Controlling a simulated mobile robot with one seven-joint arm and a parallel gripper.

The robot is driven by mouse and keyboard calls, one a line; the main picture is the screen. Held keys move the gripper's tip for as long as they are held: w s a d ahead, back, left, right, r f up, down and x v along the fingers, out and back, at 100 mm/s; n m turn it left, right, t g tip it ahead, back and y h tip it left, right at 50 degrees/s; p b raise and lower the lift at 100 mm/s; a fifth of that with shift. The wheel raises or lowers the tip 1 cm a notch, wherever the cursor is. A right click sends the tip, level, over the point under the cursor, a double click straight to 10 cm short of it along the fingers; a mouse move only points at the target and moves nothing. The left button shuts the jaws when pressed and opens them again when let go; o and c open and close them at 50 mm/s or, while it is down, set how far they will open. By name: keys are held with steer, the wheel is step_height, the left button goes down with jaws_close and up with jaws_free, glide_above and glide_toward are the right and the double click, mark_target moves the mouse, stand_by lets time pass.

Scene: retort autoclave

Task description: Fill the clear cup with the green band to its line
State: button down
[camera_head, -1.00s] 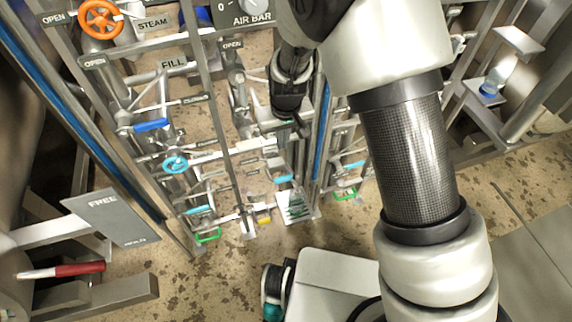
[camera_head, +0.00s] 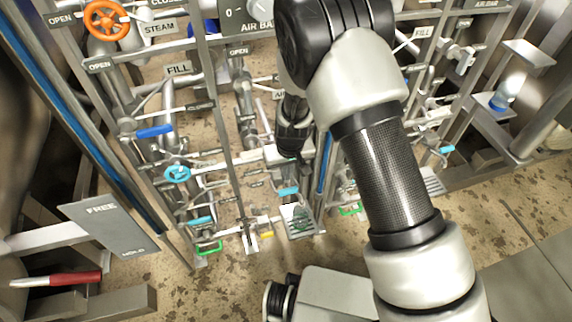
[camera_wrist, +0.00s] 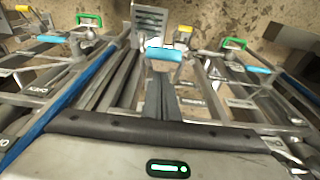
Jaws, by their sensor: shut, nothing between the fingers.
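I cannot make out a clear cup with a green band in either view. A clear cup with a blue band (camera_head: 501,99) stands on a small shelf at the upper right of the head view. My gripper (camera_head: 297,152) points down among the pipes, shut and empty. In the wrist view its fingers (camera_wrist: 164,84) are together, just short of a cyan valve handle (camera_wrist: 166,54) in line with them; I cannot tell whether they touch. That handle seems to be the cyan one below my gripper in the head view (camera_head: 288,190).
Green handles (camera_head: 208,248) (camera_wrist: 234,44) sit low on the pipes on either side. A FREE/HOLD plate (camera_head: 108,220) stands left, near a red-handled tool (camera_head: 70,279). Metal posts crowd my arm.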

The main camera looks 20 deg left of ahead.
steer(key=shift+s+d+f, duration=0.2)
steer(key=shift+s+f, duration=0.1)
steer(key=shift+f, duration=0.2)
steer(key=shift+s+d+f, duration=0.15)
steer(key=shift+s+f, duration=0.15)
steer(key=shift+f, duration=0.2)
steer(key=shift+s+f, duration=0.1)
steer(key=shift+f, duration=0.05)
